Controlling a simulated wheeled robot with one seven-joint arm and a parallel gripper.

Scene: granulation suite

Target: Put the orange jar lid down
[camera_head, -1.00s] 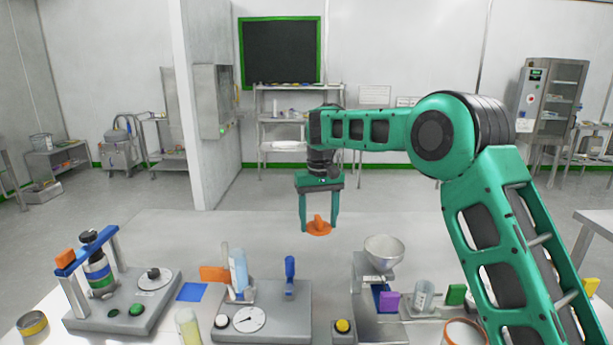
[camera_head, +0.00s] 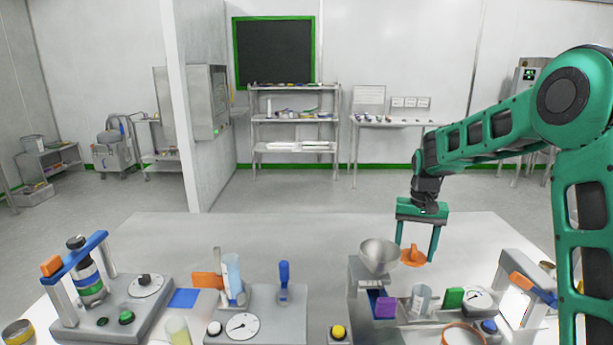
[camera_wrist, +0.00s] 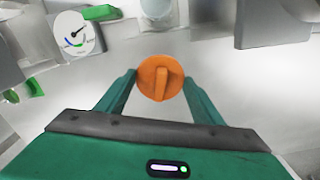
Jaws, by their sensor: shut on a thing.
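The orange jar lid (camera_head: 413,257) is a round disc with a raised grip bar across its top. In the head view my gripper (camera_head: 416,252) points down over the right part of the table, behind the instruments. Its two fingers are shut on the lid, which hangs between the fingertips. The lid also shows in the wrist view (camera_wrist: 160,78), with a finger on either side. A gap under the lid is hard to judge, but it appears held above the table. An open round jar with an orange-brown rim (camera_head: 463,336) stands at the front edge.
A metal funnel (camera_head: 379,256) on a stand is just left of my gripper. A dial device (camera_head: 478,300) is to the right. The table's back middle (camera_head: 270,235) is clear.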

